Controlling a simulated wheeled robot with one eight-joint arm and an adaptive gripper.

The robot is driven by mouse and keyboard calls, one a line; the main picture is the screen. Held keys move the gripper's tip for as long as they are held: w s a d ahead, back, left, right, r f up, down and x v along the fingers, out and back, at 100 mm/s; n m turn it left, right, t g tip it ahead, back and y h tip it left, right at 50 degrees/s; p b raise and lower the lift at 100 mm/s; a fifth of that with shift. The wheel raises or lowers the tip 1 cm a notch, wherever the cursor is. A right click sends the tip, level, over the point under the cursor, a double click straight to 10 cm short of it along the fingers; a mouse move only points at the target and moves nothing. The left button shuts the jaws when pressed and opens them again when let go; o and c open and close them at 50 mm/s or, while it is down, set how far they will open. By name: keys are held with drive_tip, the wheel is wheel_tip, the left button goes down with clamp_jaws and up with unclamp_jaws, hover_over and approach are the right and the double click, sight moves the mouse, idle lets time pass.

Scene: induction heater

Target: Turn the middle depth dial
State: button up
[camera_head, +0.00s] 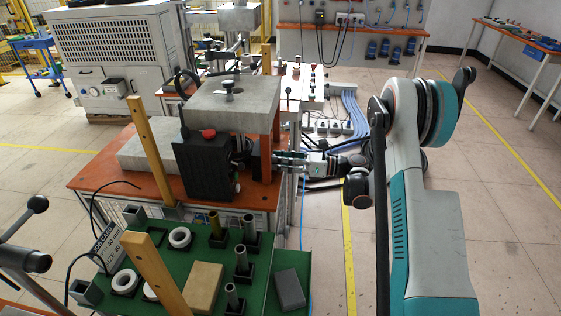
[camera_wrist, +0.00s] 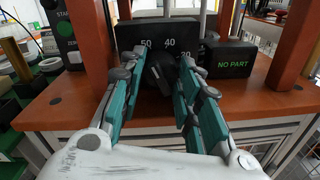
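In the wrist view, a black dial (camera_wrist: 163,72) sits on a dark panel (camera_wrist: 186,50) marked 50, 40 and 30. It is the only depth dial I can make out, and its lower part is hard to tell from the dark panel. My gripper (camera_wrist: 158,66) is open, with its teal and grey fingers to the left and right of the dial. I cannot tell whether either finger touches it. In the head view, my gripper (camera_head: 290,162) reaches in from the right at the orange bench's edge; the dial cannot be made out there.
A black box reading NO PART (camera_wrist: 231,60) stands right of the dial. A control box with a green button (camera_wrist: 73,57) stands at left. Orange-brown posts flank the space. In the head view, a grey block (camera_head: 235,105) overhangs the bench (camera_head: 95,180).

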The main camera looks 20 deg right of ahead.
drive_tip(key=shift+n, duration=0.3)
drive_tip(key=n, duration=0.4)
drive_tip(key=o, duration=0.8)
drive_tip(key=shift+d, duration=0.1)
drive_tip(key=v, duration=1.2)
drive_tip(key=shift+f, duration=0.15)
